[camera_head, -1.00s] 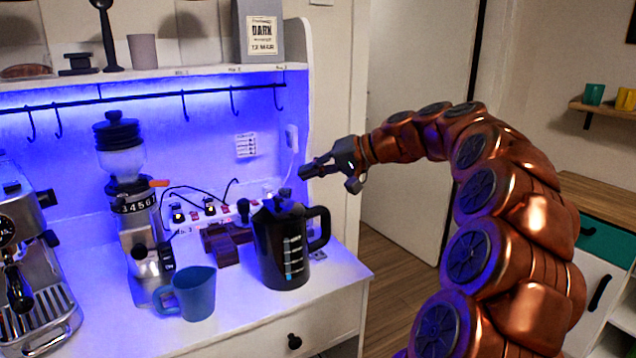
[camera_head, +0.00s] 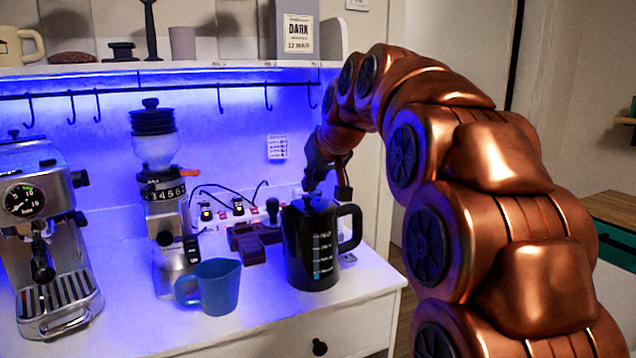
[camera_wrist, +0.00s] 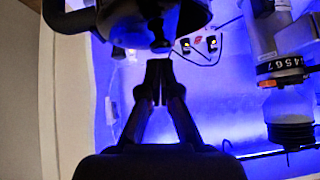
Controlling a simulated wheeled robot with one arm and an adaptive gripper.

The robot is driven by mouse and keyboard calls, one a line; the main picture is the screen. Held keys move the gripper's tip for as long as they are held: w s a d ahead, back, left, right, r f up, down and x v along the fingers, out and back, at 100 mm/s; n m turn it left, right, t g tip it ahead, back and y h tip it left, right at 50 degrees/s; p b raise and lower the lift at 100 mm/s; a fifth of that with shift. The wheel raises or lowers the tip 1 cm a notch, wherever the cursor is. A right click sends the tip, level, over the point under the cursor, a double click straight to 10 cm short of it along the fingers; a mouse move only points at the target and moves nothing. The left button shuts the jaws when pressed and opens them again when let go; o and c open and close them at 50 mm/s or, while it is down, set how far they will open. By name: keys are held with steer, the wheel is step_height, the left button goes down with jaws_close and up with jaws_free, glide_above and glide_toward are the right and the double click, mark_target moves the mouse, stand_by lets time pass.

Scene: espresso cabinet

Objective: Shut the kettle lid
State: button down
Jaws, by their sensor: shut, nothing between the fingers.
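The black kettle (camera_head: 312,250) stands upright on the white counter, its handle to the right. Its lid (camera_head: 306,203) looks down on the rim, but I cannot tell if it is fully shut. My gripper (camera_head: 310,188) points down just above the lid, close to its knob; whether they touch is unclear. In the wrist view the kettle (camera_wrist: 190,14) fills the top edge, upside down. There my gripper (camera_wrist: 158,82) shows its fingers together and empty, with the dark knob just beyond the tips.
A blue cup (camera_head: 217,287) stands left of the kettle. A coffee grinder (camera_head: 160,200) and an espresso machine (camera_head: 38,230) stand further left. A dark brown stand (camera_head: 252,240) lies behind the kettle. A shelf with hooks (camera_head: 170,75) runs above.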

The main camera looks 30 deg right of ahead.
mark_target(307, 207)
steer(key=shift+a+f+n+h+b, duration=0.35)
steer(key=shift+a+f+h, duration=0.1)
steer(key=shift+h, duration=0.25)
steer(key=shift+w+r+p, duration=0.1)
steer(key=shift+r+p, duration=0.25)
steer(key=shift+r, duration=0.15)
step_height(307, 207, up, 4)
steer(key=shift+f+p, duration=0.1)
steer(key=shift+p, duration=0.65)
steer(key=d+v, duration=0.1)
steer(key=v, duration=0.8)
steer(key=shift+s+a, duration=0.3)
steer(key=shift+a, duration=0.15)
